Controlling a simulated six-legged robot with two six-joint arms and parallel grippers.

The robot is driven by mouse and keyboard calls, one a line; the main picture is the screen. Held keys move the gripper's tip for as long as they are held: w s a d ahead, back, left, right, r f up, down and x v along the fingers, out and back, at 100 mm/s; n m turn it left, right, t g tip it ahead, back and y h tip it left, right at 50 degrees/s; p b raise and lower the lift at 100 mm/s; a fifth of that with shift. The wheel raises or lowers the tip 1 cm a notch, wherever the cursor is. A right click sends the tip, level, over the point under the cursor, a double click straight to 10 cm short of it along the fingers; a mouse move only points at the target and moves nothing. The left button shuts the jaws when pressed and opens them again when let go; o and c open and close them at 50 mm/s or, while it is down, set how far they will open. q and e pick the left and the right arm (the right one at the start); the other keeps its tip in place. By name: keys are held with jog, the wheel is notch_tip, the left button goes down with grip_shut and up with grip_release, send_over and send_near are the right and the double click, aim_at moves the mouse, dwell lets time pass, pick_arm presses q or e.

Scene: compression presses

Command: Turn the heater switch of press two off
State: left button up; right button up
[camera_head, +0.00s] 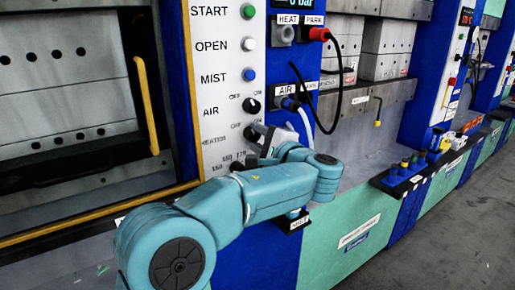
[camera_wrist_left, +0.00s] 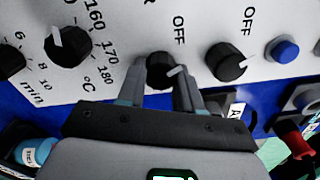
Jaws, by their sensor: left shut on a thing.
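The heater switch (camera_wrist_left: 160,72) is a black round knob with a white pointer line on a white control panel (camera_head: 228,75). In the left wrist view it sits between the two fingers of my left gripper (camera_wrist_left: 160,92), which are shut on it. Its pointer slants up to the right, and an OFF label stands above and right of it. In the head view the heater switch (camera_head: 250,133) is partly covered by the left gripper (camera_head: 262,140), beside the HEATER label. My right gripper is not in view.
The black air knob (camera_wrist_left: 228,62) and blue mist button (camera_wrist_left: 283,50) lie right of the heater switch in the wrist view. The temperature dial (camera_wrist_left: 68,47) lies left. A black cable (camera_head: 338,95) hangs right of the panel; a yellow handle (camera_head: 147,105) stands left.

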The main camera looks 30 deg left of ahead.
pick_arm(q)
jog(key=shift+f+n+b, duration=0.1)
jog(key=shift+n+b, duration=0.25)
jog(key=shift+n, duration=0.05)
dwell(0.4)
jog(key=o, duration=1)
jog(key=shift+d, duration=0.1)
jog(key=b+v, duration=0.1)
jog(key=v, duration=1.5)
jog(key=shift+s+d, duration=0.1)
